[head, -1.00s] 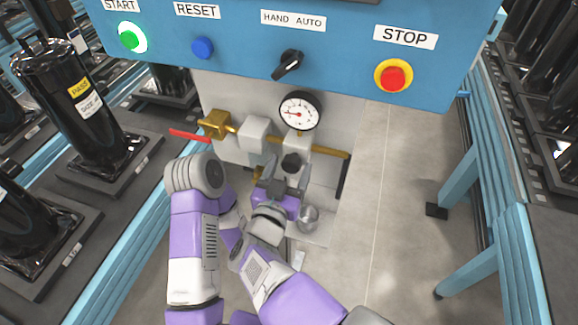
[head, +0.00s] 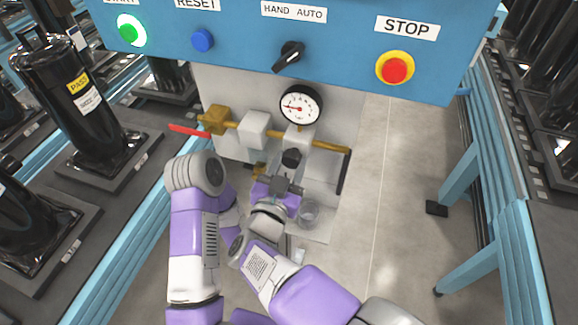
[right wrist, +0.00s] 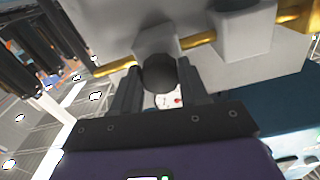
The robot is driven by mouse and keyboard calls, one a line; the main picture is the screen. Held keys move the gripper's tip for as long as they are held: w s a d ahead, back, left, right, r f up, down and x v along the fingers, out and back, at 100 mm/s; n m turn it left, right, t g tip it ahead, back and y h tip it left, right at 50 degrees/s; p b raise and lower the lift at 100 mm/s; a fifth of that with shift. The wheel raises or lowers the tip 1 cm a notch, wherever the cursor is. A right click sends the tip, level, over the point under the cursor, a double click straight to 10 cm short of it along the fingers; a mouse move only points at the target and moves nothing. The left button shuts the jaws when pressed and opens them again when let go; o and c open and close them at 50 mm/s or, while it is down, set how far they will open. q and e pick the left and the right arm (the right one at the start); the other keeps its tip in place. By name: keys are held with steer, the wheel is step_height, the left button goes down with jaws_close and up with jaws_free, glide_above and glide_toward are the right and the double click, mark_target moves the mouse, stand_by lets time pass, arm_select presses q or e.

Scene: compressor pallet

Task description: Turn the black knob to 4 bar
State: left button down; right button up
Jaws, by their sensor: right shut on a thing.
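The black knob (head: 291,158) sits below the regulator body (head: 299,137) on the brass pipe. It also shows as a dark round end in the right wrist view (right wrist: 159,73). My right gripper (head: 289,178) is at the knob from below, shut on it, with a finger on either side (right wrist: 159,68). The round white pressure gauge (head: 300,105) is above the regulator. Its red needle points left, and its numbers are too small to read.
The blue panel (head: 240,52) overhangs above, with a green start button (head: 131,30), blue button (head: 203,40), black selector (head: 288,56) and red stop button (head: 395,68). A red lever (head: 189,131) is left on the pipe. A clear bowl (head: 309,213) is close right of the gripper.

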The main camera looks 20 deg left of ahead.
steer(key=m+b, duration=0.4)
steer(key=m, duration=0.1)
steer(key=shift+f, duration=0.15)
steer(key=m+b, duration=0.5)
steer(key=m, duration=0.1)
steer(key=shift+m+b, duration=0.3)
steer(key=shift+m, duration=0.1)
steer(key=shift+m+b, duration=0.6)
steer(key=shift+m, duration=0.6)
steer(key=shift+a+r+m, duration=0.1)
steer(key=shift+r+m, duration=0.15)
steer(key=shift+m, duration=0.95)
steer(key=o, duration=1)
steer(key=shift+o, duration=0.2)
steer(key=shift+s, duration=0.1)
